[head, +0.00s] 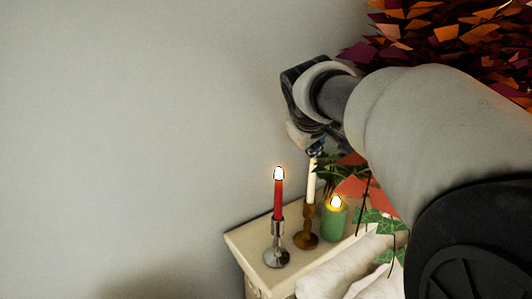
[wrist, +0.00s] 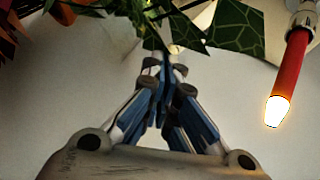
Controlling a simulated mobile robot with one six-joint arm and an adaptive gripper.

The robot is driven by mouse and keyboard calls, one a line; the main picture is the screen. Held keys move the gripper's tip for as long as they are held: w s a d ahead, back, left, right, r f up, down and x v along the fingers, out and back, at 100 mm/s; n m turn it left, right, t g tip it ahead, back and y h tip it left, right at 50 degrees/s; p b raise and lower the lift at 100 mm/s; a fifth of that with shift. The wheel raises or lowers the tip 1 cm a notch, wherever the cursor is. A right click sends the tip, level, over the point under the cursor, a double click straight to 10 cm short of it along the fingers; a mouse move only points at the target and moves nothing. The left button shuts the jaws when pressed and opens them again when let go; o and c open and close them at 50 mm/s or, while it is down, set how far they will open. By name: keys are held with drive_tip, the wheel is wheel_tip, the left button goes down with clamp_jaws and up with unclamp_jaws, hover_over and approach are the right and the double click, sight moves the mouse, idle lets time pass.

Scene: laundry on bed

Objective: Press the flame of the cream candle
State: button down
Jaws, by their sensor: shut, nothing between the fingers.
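The cream candle (head: 311,183) stands upright in a brass-coloured holder (head: 306,238) in the head view. My gripper (head: 316,152) is directly over its top in that view, and no flame shows on it. The gripper hides the candle's tip, so I cannot tell whether it is lit or touched. In the wrist view my gripper (wrist: 165,62) has its blue fingers closed together at the tips with nothing between them. A small pale spot just beyond the fingertips may be the cream candle, mostly hidden.
A lit red candle (head: 278,200) in a silver holder stands left of the cream one; it also shows in the wrist view (wrist: 288,75). A lit green candle (head: 335,221) is at the right. All stand on a pale tabletop (head: 247,243). Ivy leaves (head: 374,221) hang close by.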

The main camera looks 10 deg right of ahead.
drive_tip(key=shift+r, duration=0.1)
wheel_tip(320, 180, up, 6)
drive_tip(key=p, duration=0.5)
drive_tip(key=s+a+f+m+g+y+b, duration=0.1)
drive_tip(key=s+a+f+b, duration=0.2)
drive_tip(key=s+f+b, duration=0.6)
drive_tip(key=s+a+f+m+g+y+b, duration=0.1)
drive_tip(key=s+a+f+b, duration=0.3)
drive_tip(key=s+f+b, duration=0.6)
drive_tip(key=s+a+f+m+g+y+b, duration=0.1)
drive_tip(key=s+f+b, duration=0.9)
drive_tip(key=f, duration=1.8)
drive_tip(key=s+a+y, duration=0.1)
drive_tip(key=s+a, duration=0.1)
drive_tip(key=s, duration=0.2)
drive_tip(key=shift+s+a+m+g, duration=0.15)
drive_tip(key=shift+a+m+g, duration=0.15)
drive_tip(key=shift+m, duration=0.1)
